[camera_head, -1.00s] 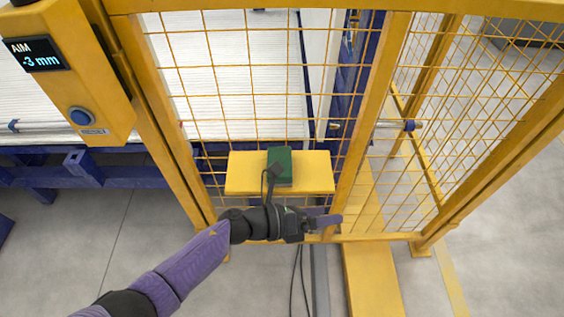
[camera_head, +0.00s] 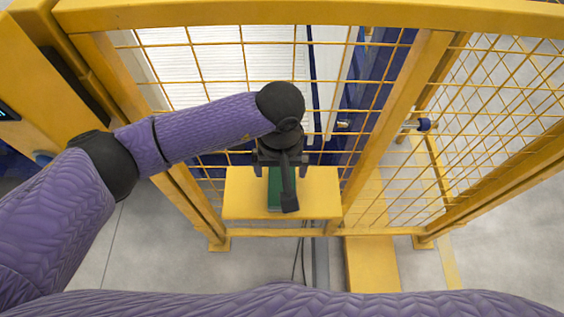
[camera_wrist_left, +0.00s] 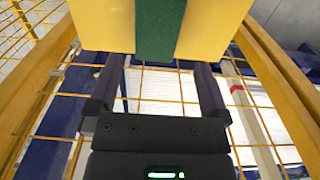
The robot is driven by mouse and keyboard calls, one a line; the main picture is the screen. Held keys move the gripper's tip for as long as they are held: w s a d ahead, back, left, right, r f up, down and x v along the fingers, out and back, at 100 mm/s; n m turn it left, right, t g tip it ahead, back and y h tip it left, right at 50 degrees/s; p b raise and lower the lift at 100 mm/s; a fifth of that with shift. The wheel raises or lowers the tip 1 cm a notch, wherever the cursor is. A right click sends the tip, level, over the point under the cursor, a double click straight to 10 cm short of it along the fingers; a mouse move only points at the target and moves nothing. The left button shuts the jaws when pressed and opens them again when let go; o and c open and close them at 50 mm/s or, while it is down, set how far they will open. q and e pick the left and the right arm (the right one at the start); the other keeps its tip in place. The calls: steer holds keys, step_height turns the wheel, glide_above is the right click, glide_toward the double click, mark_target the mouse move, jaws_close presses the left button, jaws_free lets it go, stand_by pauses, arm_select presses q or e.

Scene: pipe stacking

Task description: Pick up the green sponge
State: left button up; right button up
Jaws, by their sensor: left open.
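The green sponge (camera_head: 274,196) lies on a small yellow shelf (camera_head: 322,190) fixed at the mesh fence. My left gripper (camera_head: 281,168) is over the sponge in the head view, open and pointing down, and it hides part of the sponge. In the left wrist view the green sponge (camera_wrist_left: 158,28) shows as a green strip across the yellow shelf (camera_wrist_left: 105,25), at the top of the picture beyond the open fingertips (camera_wrist_left: 158,62). Nothing is held between the fingers. Whether the fingers touch the sponge cannot be told. My right gripper is out of view.
Yellow mesh fence (camera_head: 215,55) stands behind the shelf, with yellow posts (camera_head: 385,120) beside it. A yellow control box (camera_head: 30,80) is at the left edge. Dark cables (camera_head: 300,262) hang below the shelf.

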mark_target(282, 188)
arm_select(q)
steer(key=f, duration=0.3)
steer(key=f+b, duration=0.1)
steer(key=f, duration=0.2)
steer(key=s+f, duration=0.1)
steer(key=f, duration=0.2)
steer(key=shift+d+f+b, duration=0.15)
steer(key=shift+f+b, duration=0.15)
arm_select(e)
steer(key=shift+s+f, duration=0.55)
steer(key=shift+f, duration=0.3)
arm_select(q)
steer(key=c, duration=0.9)
